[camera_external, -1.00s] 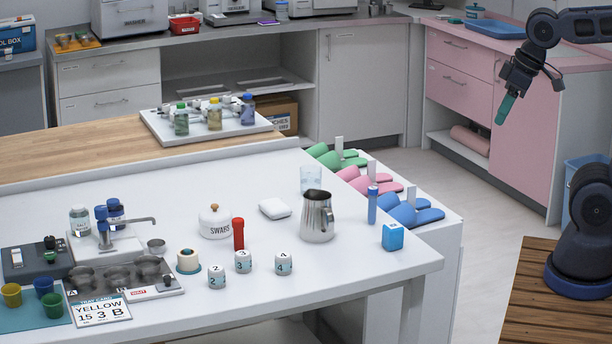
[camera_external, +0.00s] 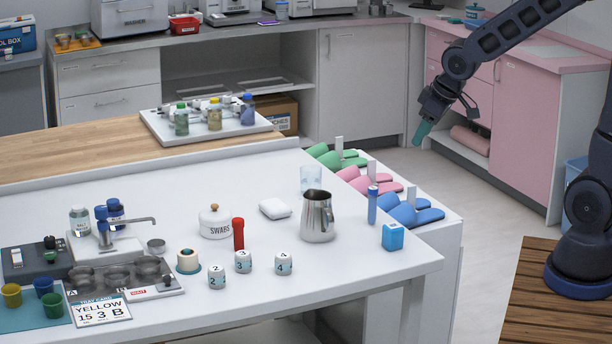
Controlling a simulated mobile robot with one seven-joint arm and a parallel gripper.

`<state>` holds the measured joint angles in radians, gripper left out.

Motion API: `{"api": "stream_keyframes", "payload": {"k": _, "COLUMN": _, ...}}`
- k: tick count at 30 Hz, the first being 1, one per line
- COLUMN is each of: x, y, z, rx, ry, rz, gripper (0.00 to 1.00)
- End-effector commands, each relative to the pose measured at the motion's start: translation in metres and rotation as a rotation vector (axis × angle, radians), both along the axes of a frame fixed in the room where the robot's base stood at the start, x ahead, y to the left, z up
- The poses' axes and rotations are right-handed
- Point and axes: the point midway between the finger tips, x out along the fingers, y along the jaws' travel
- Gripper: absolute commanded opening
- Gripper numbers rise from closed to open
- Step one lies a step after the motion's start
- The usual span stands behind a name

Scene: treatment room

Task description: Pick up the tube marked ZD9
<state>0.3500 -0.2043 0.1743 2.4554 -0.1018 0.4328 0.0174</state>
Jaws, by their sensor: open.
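Two capped tubes stand upright on the white table: a red one (camera_external: 238,234) near the middle, beside the swabs jar, and a blue one (camera_external: 372,208) at the right, by the steel jug. I cannot read a ZD9 mark on either. My gripper (camera_external: 423,131) hangs in the air beyond the right end of the table, teal fingers pointing down, above and to the right of both tubes in the picture. It is open, and I see nothing held in it.
A steel jug (camera_external: 317,217), a glass (camera_external: 311,179) and a blue box (camera_external: 392,237) stand around the blue tube. Coloured slippers (camera_external: 408,214) lie behind the table's right edge.

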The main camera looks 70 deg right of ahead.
Motion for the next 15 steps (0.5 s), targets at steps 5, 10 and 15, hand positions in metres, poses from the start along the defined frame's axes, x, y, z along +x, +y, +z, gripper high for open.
{"api": "stream_keyframes", "payload": {"k": 5, "x": 0.030, "y": -0.025, "z": -0.037, "rx": 0.010, "ry": -0.007, "rz": -0.017, "gripper": 0.47}}
{"api": "stream_keyframes", "payload": {"k": 10, "x": 0.055, "y": -0.046, "z": -0.071, "rx": 0.029, "ry": -0.024, "rz": -0.030, "gripper": 0.47}}
{"api": "stream_keyframes", "payload": {"k": 15, "x": 0.075, "y": -0.067, "z": -0.107, "rx": 0.055, "ry": -0.046, "rz": -0.043, "gripper": 0.47}}
